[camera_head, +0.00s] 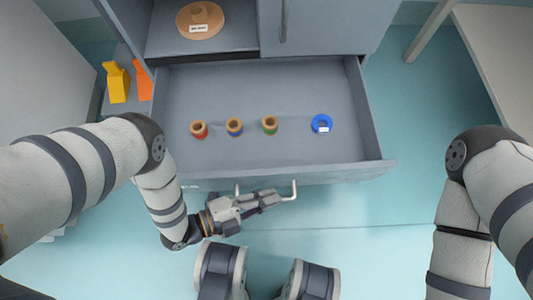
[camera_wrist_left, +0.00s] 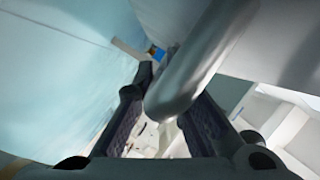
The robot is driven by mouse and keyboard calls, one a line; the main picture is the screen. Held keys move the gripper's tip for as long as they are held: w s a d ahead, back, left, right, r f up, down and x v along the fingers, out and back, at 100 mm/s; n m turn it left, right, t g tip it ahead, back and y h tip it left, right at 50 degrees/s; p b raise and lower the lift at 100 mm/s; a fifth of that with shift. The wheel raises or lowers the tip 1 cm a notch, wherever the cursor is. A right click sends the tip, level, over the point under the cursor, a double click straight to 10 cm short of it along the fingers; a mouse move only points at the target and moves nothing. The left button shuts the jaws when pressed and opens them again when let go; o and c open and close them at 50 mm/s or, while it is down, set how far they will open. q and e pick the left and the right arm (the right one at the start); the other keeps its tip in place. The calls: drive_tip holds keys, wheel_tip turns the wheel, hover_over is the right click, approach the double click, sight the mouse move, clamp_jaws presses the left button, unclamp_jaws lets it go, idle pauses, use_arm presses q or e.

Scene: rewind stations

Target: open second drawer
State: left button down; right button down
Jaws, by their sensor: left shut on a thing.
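A grey drawer (camera_head: 270,168) is pulled out from the cabinet in the head view. Its inside shows from above. A pale bar handle (camera_head: 294,188) sticks out at the front of it. My left gripper (camera_head: 286,196) is at this handle, shut on it. In the left wrist view the thick grey handle (camera_wrist_left: 190,75) passes between the two fingers of my left gripper (camera_wrist_left: 170,105). Part of the handle is hidden behind the gripper in the head view. My right gripper is out of the picture; only my right arm shows.
Above is a labelled tan disc (camera_head: 200,20). Yellow (camera_head: 117,82) and orange (camera_head: 144,83) items stand left. Floor at right is clear.

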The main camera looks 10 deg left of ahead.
use_arm(q)
drive_tip(key=shift+s, duration=0.25)
drive_tip(key=c, duration=1.7)
unclamp_jaws()
drive_tip(key=shift+o, duration=0.2)
drive_tip(key=v, duration=1.2)
